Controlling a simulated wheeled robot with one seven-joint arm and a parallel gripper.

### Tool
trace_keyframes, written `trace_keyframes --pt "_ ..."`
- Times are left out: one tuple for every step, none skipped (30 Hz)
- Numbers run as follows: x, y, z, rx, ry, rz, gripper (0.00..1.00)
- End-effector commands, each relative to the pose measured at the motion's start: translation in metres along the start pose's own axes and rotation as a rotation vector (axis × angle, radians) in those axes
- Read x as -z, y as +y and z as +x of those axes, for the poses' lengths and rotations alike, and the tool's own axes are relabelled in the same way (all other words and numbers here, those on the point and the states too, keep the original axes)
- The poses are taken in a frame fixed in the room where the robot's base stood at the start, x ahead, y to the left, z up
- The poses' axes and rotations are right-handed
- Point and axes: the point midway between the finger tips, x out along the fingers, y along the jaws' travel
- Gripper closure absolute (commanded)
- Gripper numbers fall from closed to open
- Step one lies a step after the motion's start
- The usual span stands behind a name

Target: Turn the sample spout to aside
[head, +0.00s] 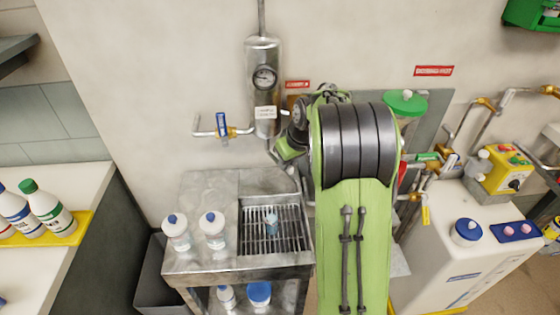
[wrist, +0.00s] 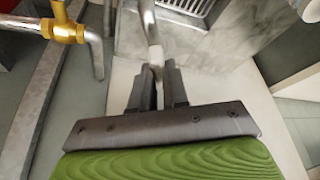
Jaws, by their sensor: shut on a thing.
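The sample spout (wrist: 152,38) is a thin, bent metal pipe in the wrist view. It runs down from the top edge to my gripper (wrist: 157,74), whose two dark fingers are shut on its lower end. In the head view a metal cylinder (head: 263,85) with a round gauge hangs on the wall, and a short pipe shows below it. My green and black arm hides most of the spout and my fingertips there.
A steel bench (head: 210,263) stands below, with a grated sink (head: 256,240) holding a small bottle (head: 271,223). Two bottles (head: 176,232) (head: 213,230) stand left of it. A blue-handled valve (head: 222,126) juts left of the cylinder. Yellow pipework (wrist: 66,28) lies left of my gripper.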

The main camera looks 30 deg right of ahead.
Motion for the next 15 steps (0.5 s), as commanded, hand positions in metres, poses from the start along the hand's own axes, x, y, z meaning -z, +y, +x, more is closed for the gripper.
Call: trace_keyframes --pt "-0.0001 0.0008 -0.0005 0.0 0.0 -0.002 1.0" --pt "-0.0001 0.0007 -0.0003 -0.001 0.0 -0.002 1.0" --pt "-0.0001 0.0007 -0.0002 -0.001 0.0 -0.001 1.0" --pt "-0.0001 0.0006 -0.0002 -0.001 0.0 -0.001 1.0" --pt "-0.0001 0.0006 -0.0002 -0.001 0.0 -0.001 1.0" --pt "-0.0001 0.0006 -0.0001 -0.001 0.0 0.0 1.0" --pt "-0.0001 0.0005 -0.0001 -0.001 0.0 0.0 1.0" --pt "0.0 0.0005 -0.0001 -0.002 0.0 0.0 0.81" --pt "-0.0001 0.0005 -0.0001 -0.002 0.0 0.0 0.75" --pt "0.0 0.0004 -0.0001 -0.002 0.0 0.0 0.7" --pt "0.0 0.0004 0.0 -0.002 0.0 0.001 0.66" --pt "0.0 0.0003 0.0 -0.002 0.0 0.001 0.6" --pt "0.0 0.0003 0.0 -0.002 0.0 0.001 0.6" --pt "0.0 0.0003 0.0 -0.002 0.0 0.001 0.6" --pt "0.0 0.0003 0.0 -0.002 0.0 0.001 0.6"
